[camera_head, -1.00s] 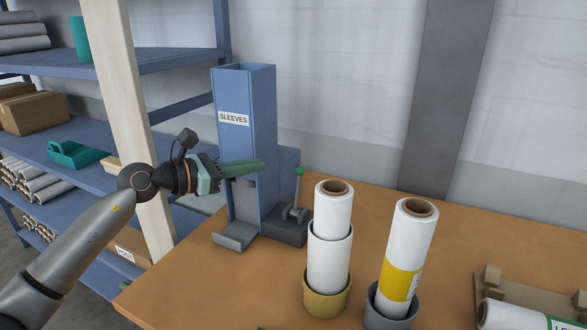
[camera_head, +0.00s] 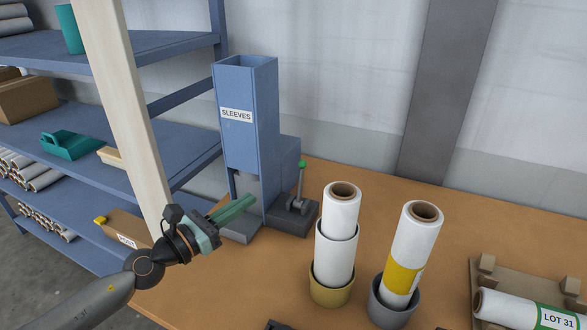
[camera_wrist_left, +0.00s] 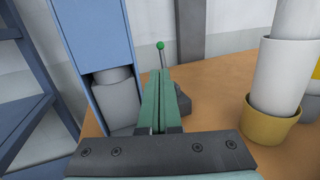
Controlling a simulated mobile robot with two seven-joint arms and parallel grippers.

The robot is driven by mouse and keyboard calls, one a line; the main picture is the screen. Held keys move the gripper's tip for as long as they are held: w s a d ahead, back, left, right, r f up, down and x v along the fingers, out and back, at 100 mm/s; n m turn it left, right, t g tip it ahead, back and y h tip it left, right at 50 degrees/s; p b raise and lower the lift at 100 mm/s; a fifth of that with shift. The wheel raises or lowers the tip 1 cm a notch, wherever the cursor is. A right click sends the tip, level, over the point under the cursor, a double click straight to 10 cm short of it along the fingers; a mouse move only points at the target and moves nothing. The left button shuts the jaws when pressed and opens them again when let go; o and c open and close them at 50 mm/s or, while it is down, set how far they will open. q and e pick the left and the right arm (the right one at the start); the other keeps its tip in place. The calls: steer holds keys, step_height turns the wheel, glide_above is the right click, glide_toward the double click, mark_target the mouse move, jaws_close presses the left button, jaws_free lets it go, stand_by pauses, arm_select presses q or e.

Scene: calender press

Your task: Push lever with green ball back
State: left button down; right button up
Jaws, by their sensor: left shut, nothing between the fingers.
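The lever with the green ball (camera_head: 302,166) stands upright on a dark grey base (camera_head: 293,218) at the right side of the blue sleeves dispenser (camera_head: 241,115). In the left wrist view the green ball (camera_wrist_left: 160,45) shows just beyond my fingertips. My left gripper (camera_head: 248,201) is shut and empty, with its green fingers in front of the dispenser's lower opening, apart from the lever and lower than the ball. In the left wrist view its fingers (camera_wrist_left: 158,75) point toward the lever. A grey-white sleeve (camera_wrist_left: 113,95) sits in the dispenser's opening. My right gripper is not in view.
White rolls stand in a yellow cup (camera_head: 331,290) and a grey cup (camera_head: 391,307) right of the dispenser. A roll labelled LOT 31 (camera_head: 505,308) lies in a wooden cradle at the right. A wooden post (camera_head: 121,110) and blue shelves (camera_head: 165,130) are at the left.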

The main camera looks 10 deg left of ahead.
arm_select(q)
steer(key=p, duration=0.2)
glide_toward(300, 185)
steer(key=w+d+r, duration=0.2)
steer(key=w+r, duration=0.3)
steer(key=w, duration=0.1)
steer(key=shift+w+d+r, duration=0.15)
steer(key=shift+w+d, duration=0.3)
steer(key=shift+d, duration=0.15)
steer(key=shift+w+d+r+b, duration=0.1)
steer(key=shift+w+b, duration=0.4)
steer(key=shift+w, duration=0.2)
